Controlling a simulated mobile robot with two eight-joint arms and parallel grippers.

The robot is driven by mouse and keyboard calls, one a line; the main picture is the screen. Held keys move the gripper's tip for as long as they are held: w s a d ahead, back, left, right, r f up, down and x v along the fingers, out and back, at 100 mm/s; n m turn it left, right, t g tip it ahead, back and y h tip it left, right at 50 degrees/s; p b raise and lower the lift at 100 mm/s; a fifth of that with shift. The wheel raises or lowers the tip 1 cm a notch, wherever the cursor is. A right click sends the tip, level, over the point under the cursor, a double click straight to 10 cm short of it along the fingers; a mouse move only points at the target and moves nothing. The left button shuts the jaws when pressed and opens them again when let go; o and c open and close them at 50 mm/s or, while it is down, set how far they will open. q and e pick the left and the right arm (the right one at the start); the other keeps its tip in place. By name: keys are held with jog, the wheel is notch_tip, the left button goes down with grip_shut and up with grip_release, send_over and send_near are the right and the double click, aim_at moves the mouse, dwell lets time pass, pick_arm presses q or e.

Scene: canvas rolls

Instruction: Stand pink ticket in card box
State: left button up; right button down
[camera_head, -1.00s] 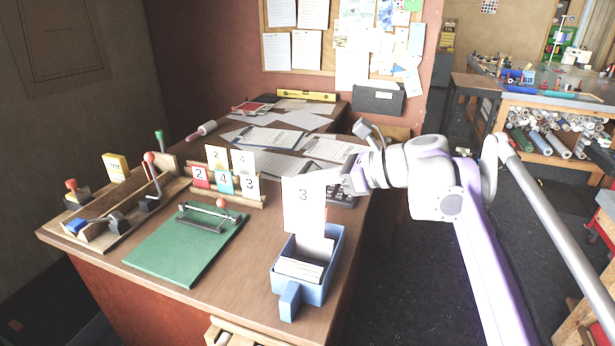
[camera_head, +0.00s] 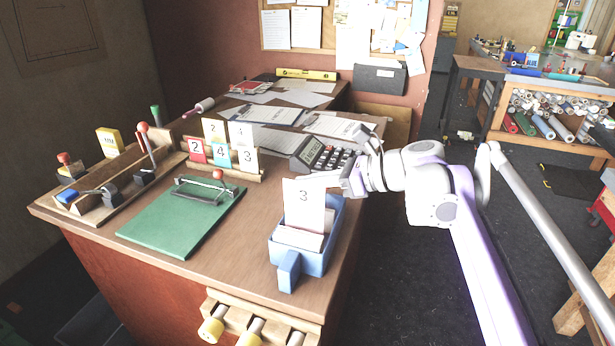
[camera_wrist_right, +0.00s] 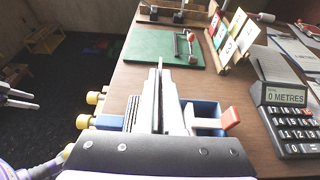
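The pale pink ticket (camera_head: 304,200) marked 3 stands upright at the blue card box (camera_head: 285,262). Its lower edge is at or just inside the box, in front of white cards (camera_head: 298,237); exact depth is unclear. My right gripper (camera_head: 325,180) is shut on the ticket's upper right part. In the right wrist view the gripper (camera_wrist_right: 160,105) holds the thin ticket edge-on, with the box (camera_wrist_right: 207,112) just beyond. Two separated fingers of my left gripper (camera_wrist_right: 20,98) show at that view's left edge, empty; it is outside the head view.
A calculator (camera_head: 322,155) lies behind the box. Rolls with yellow ends (camera_head: 212,330) stick out below the front edge. Papers cover the back of the desk.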

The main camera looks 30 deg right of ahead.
jog(key=c, duration=1)
grip_release()
jog(key=v, duration=1)
jog(key=shift+s+d, duration=0.2)
jog(key=shift+d, duration=0.1)
